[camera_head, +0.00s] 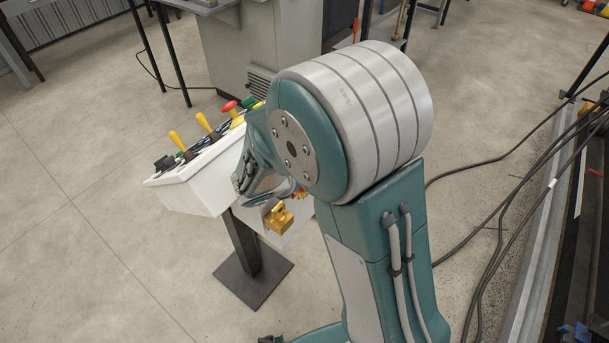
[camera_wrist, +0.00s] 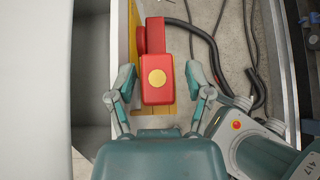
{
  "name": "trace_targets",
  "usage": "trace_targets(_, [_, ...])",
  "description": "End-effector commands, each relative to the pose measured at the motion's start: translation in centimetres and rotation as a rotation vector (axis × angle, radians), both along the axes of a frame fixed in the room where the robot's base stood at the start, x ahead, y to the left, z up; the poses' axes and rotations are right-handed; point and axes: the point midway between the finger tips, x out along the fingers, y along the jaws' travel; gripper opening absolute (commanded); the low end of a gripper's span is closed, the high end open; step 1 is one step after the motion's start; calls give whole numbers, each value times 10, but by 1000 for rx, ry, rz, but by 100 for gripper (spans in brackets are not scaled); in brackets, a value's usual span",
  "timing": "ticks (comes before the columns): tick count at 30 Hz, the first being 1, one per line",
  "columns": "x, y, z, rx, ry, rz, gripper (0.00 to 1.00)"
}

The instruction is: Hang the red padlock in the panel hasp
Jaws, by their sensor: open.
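In the wrist view the red padlock (camera_wrist: 157,88) shows as a red body with a round yellow disc, a narrower red part above it. It stands against a yellow piece (camera_wrist: 168,108). My gripper (camera_wrist: 160,76) is open, with one finger on each side of the red body and a visible gap at both sides. In the head view my arm hides most of the gripper; only a little red (camera_head: 300,193) shows beside a brass-yellow block (camera_head: 278,217) on the white panel box (camera_head: 190,190). I cannot make out the hasp clearly.
The panel box carries yellow levers (camera_head: 177,141) and a red button (camera_head: 229,106), and stands on a dark post with a square foot (camera_head: 253,275). A grey cabinet (camera_head: 260,45) is behind. Black cables (camera_head: 500,200) lie on the floor at right. Open floor lies at left.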

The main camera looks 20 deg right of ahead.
Motion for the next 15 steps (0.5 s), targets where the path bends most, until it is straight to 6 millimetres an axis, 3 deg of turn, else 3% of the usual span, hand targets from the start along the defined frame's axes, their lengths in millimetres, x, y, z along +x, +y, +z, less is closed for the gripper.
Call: trace_targets(15, [-43,63,59,3,-2,6,76])
